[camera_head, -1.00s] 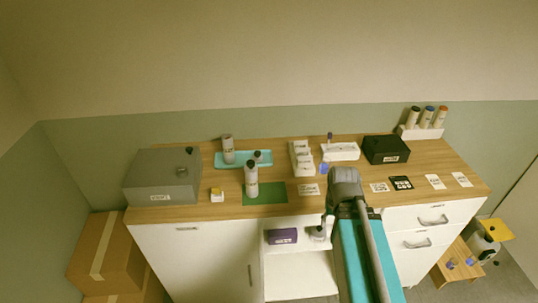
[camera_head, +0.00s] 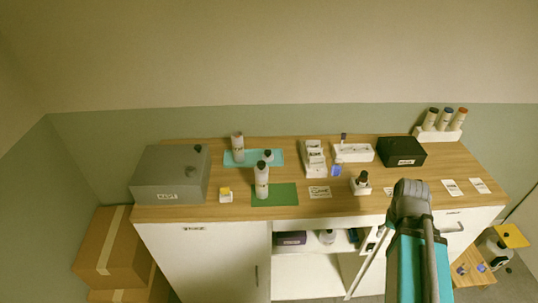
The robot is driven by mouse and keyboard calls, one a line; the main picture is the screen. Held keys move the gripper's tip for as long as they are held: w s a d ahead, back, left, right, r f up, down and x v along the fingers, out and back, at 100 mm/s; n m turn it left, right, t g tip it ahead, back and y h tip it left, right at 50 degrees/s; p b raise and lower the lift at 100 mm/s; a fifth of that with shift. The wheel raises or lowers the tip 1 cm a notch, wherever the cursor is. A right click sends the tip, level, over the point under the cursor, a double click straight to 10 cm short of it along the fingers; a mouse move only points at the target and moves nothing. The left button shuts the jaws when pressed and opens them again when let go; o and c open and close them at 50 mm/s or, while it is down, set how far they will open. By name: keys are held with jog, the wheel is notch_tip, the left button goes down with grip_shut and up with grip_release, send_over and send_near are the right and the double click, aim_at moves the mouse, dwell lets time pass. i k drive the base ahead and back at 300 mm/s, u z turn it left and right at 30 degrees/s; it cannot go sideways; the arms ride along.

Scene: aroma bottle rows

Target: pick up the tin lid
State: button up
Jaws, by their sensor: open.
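I cannot single out a tin lid with certainty. A large grey box (camera_head: 165,180) with a white label stands at the left end of the counter. My gripper cannot be made out. My arm comes in from the lower right, and its grey joint stands over the counter's front edge, well to the right of the grey box. Whatever lies behind the arm is hidden.
The wooden counter (camera_head: 235,211) holds a white-bodied bottle (camera_head: 262,182) by a green mat (camera_head: 287,194), a teal tray (camera_head: 275,160), a white bottle with a dark cap (camera_head: 361,184), and a black box (camera_head: 401,151). Cardboard boxes (camera_head: 103,246) stand on the floor at left.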

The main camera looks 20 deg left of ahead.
aim_at(267, 156)
jog(key=k, duration=1.25)
jog(key=u, duration=0.75)
jog(key=i, duration=1)
